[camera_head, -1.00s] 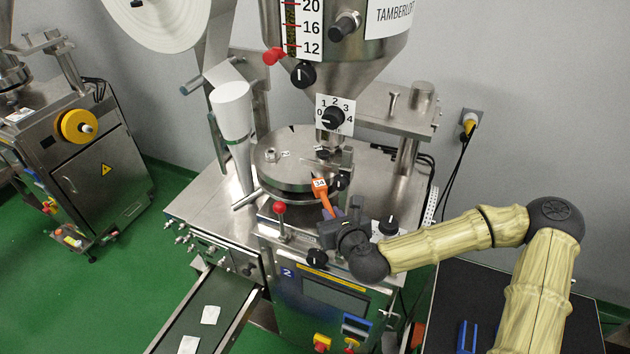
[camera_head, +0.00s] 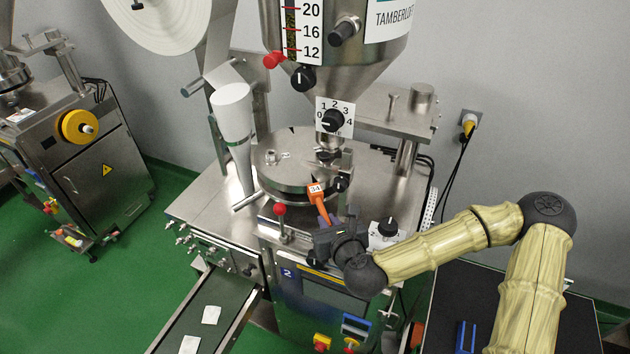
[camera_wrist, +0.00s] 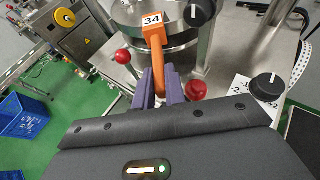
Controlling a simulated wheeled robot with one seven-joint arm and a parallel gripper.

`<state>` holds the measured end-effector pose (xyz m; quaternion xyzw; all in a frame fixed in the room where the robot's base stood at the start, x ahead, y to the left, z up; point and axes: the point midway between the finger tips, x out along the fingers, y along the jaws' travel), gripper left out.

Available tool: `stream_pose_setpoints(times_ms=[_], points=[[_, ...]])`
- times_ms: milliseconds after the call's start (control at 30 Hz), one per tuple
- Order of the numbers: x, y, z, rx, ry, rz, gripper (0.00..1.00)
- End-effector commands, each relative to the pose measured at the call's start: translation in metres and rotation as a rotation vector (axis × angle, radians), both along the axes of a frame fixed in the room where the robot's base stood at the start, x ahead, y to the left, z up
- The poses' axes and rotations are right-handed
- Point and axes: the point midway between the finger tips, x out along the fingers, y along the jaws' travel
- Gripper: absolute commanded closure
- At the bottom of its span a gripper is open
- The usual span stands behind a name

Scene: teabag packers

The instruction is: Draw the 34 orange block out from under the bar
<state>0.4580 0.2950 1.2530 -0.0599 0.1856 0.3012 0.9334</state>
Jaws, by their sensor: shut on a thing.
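The orange block marked 34 (camera_head: 317,190) has a white label on its top and a narrower orange shank reaching down to my gripper. It also shows in the wrist view (camera_wrist: 154,30). My gripper (camera_head: 328,222) is shut on the shank, its purple fingers on either side of it in the wrist view (camera_wrist: 163,85). The block is in front of the round steel turntable (camera_head: 285,160), tilted a little. The metal bar bracket (camera_head: 340,165) stands behind and to the right of it. In the head view no bar covers the label. I cannot tell whether the block touches anything behind.
A red ball-topped lever (camera_head: 280,210) stands left of my gripper. A black dial on a white plate (camera_head: 388,227) is to its right. The hopper (camera_head: 335,60) hangs above. A conveyor with white teabags (camera_head: 211,314) runs at the lower left.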

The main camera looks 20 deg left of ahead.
Motion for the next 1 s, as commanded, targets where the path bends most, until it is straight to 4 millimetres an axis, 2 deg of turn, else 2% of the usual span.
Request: stream_pose_setpoints(times_ms=[500, 1000], points=[[-0.029, 0.003, 0.015, 0.000, 0.000, 0.003, 1.00], [-0.030, 0.003, 0.015, 0.000, 0.000, 0.002, 1.00]])
